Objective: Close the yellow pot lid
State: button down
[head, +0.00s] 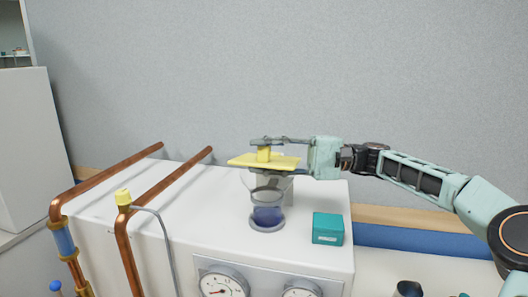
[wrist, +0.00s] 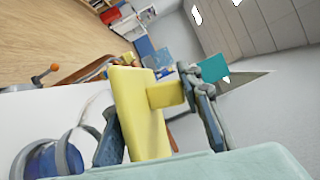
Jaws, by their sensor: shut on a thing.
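The yellow lid (head: 283,162), a flat slab with a small block knob, is above the glass pot. My gripper (head: 262,156) reaches in from the right and is shut on the lid, one finger above the knob and one below the slab. In the wrist view the yellow lid (wrist: 140,112) and its knob sit between the two dark fingers of my gripper (wrist: 152,98). The clear pot (head: 267,214) has grey rings and blue contents and stands upright on the white machine. Whether the lid touches its glass top I cannot tell.
The white machine top (head: 205,205) carries the pot and a teal box (head: 328,228) to the pot's right. Copper pipes (head: 162,190) run along its left side, near a yellow-capped grey tube (head: 123,196). Round gauges (head: 222,284) are on its front. A grey wall stands behind.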

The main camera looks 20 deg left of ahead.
jog(key=shift+s+f+n+b, duration=0.15)
jog(key=shift+f+n+b, duration=0.2)
jog(key=shift+f, duration=0.2)
jog(key=c, duration=1.6)
grip_release()
jog(key=shift+o, duration=0.5)
jog(key=shift+f, duration=0.15)
